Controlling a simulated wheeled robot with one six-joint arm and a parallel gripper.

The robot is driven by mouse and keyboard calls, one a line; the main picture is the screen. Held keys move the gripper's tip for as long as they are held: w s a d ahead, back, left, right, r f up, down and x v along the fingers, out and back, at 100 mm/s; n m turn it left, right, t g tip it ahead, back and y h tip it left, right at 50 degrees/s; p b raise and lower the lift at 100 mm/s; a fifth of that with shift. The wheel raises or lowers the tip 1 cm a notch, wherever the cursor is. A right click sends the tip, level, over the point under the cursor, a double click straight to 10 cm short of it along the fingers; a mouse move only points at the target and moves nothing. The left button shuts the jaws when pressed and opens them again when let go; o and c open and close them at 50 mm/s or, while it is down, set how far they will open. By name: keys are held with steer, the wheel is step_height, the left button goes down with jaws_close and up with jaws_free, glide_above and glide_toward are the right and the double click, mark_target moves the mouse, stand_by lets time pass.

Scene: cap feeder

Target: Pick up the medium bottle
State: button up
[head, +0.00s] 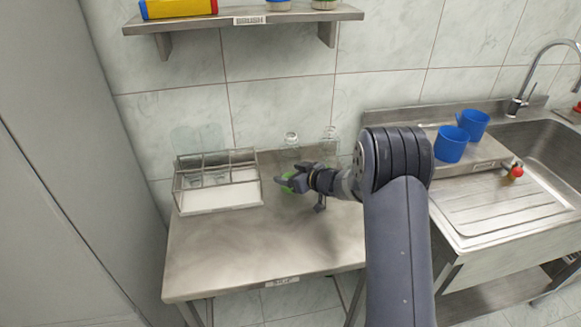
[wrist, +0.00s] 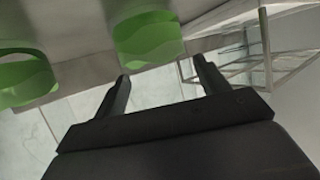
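Two clear bottles stand at the back of the steel table, one on the left (head: 291,141) and one on the right (head: 329,134). Their lower parts are largely hidden by my arm, and I cannot tell which is the medium one. Green shows beside my gripper (head: 293,183) in the head view. In the wrist view, one green-based bottle (wrist: 147,38) is ahead of my open, empty gripper (wrist: 163,76), roughly in line with the gap between the fingertips. Another green-based bottle (wrist: 25,78) is at the left edge.
A clear compartment rack (head: 222,197) stands left of my gripper; its frame also shows in the wrist view (wrist: 268,45). Two blue mugs (head: 451,144) and a sink (head: 553,150) are at right. A shelf (head: 243,20) hangs above. The table's front (head: 240,250) is clear.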

mark_target(291, 135)
steer(key=c, duration=0.7)
steer(key=shift+o, duration=0.2)
step_height(291, 135, up, 18)
steer(key=p, duration=0.4)
step_height(291, 135, up, 5)
steer(key=p, duration=0.7)
steer(key=shift+r, duration=0.15)
